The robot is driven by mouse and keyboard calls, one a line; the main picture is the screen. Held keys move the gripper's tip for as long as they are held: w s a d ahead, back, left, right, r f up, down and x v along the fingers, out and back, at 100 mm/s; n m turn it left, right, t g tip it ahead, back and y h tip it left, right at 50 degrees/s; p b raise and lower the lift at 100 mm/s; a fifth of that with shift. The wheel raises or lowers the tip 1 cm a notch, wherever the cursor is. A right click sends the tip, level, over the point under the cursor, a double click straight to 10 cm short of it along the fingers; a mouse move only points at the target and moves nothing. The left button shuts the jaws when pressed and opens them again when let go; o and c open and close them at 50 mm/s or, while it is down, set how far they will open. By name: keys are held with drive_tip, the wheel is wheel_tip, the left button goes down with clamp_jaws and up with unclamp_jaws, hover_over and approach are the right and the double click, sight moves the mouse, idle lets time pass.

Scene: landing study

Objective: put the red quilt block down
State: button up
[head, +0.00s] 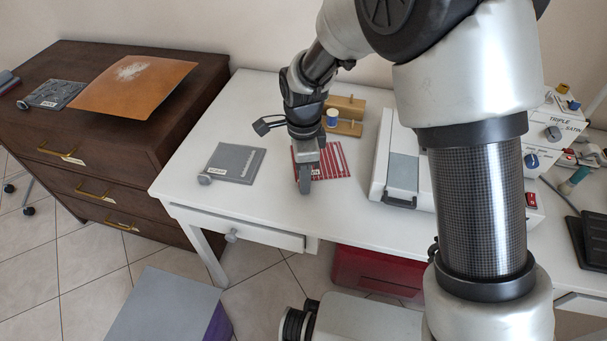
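The red quilt block (332,160), with pale stripes, shows flat at the white table (240,114), right of a grey block. My gripper (305,183) points down at the left part of the red block and hides some of it. The fingers are seen edge-on, so I cannot tell whether they grip the block or are apart. I also cannot tell whether the block rests on the tabletop or is just above it.
A grey patterned block (234,163) lies to the left. A wooden holder with a spool (332,117) stands behind, and a white machine (404,165) stands to the right. A dark dresser (85,140) bears an orange sheet (130,88). Table is bare near its left edge.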

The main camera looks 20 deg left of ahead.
drive_tip(key=shift+o, duration=0.2)
drive_tip(key=shift+r, duration=0.15)
wheel_tip(320, 180, up, 12)
drive_tip(key=p, duration=0.3)
drive_tip(key=shift+r, duration=0.1)
drive_tip(key=s+d+r+n+t, duration=0.1)
drive_tip(key=s+d+r+n, duration=0.15)
drive_tip(key=d+r, duration=0.45)
drive_tip(key=s+d+r+n+t, duration=0.1)
drive_tip(key=d+r+n, duration=0.35)
drive_tip(key=d, duration=0.45)
drive_tip(key=s+d+r+n+t, duration=0.3)
drive_tip(key=s+d+n, duration=0.3)
drive_tip(key=s+d, duration=0.5)
drive_tip(key=shift+s+d+r+n+t, duration=0.2)
drive_tip(key=shift+d+r+n+t, duration=0.05)
drive_tip(key=shift+r+n+t, duration=0.05)
